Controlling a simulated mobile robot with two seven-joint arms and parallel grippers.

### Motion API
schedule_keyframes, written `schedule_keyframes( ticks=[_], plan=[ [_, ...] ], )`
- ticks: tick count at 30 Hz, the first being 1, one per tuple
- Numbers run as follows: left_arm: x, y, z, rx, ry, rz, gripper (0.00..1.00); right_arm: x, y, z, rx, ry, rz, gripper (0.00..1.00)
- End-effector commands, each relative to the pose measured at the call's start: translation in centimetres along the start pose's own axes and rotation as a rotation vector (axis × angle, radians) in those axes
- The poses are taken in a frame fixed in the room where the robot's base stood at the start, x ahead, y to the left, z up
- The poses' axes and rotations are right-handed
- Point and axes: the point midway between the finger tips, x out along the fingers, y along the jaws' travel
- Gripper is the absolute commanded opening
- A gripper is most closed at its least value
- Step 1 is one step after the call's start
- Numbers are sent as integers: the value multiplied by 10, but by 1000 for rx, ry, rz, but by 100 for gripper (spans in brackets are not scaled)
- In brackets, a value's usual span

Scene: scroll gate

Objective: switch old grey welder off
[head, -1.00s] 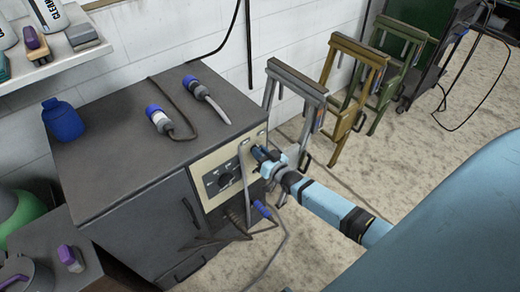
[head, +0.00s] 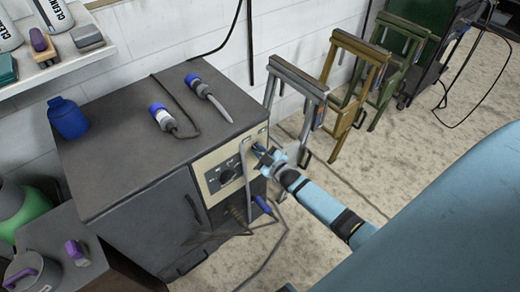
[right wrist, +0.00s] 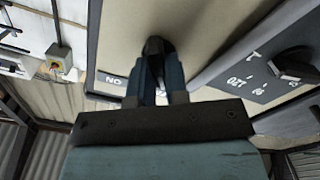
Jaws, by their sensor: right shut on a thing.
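The old grey welder (head: 140,160) is a dark grey cabinet with a cream front panel (head: 212,178) carrying a black dial (head: 228,175). My right gripper (head: 262,154) is at the upper right of this panel. In the right wrist view, my right gripper (right wrist: 157,72) is shut on a small dark switch (right wrist: 155,46) on the cream panel. An upside-down "ON" label (right wrist: 113,80) is beside it. The fingers hide most of the switch, so its position is unclear. My left gripper is not in view.
Cables with blue connectors (head: 262,204) hang at the cabinet's front. Two more cable ends (head: 162,117) and a blue jar (head: 68,118) are on its top. Grey, yellow and green trestle-like stands (head: 352,85) are along the wall.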

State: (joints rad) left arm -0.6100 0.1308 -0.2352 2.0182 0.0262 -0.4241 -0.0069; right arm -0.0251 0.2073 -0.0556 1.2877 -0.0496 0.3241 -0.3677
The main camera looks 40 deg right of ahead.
Motion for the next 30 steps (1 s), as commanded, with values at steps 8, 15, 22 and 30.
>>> schedule_keyframes(
  ticks=[8, 15, 22, 30],
  plan=[
    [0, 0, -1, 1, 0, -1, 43, 0, -1, 0, -81, 1, 0, 0],
    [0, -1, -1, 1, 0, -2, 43, 0, 0, 0, -95, 1, 0, 0],
    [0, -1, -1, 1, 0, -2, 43, 0, -1, 0, -96, 1, 0, 0],
    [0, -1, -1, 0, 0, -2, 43, 0, -1, 0, -94, 0, 0, 40]
  ],
)
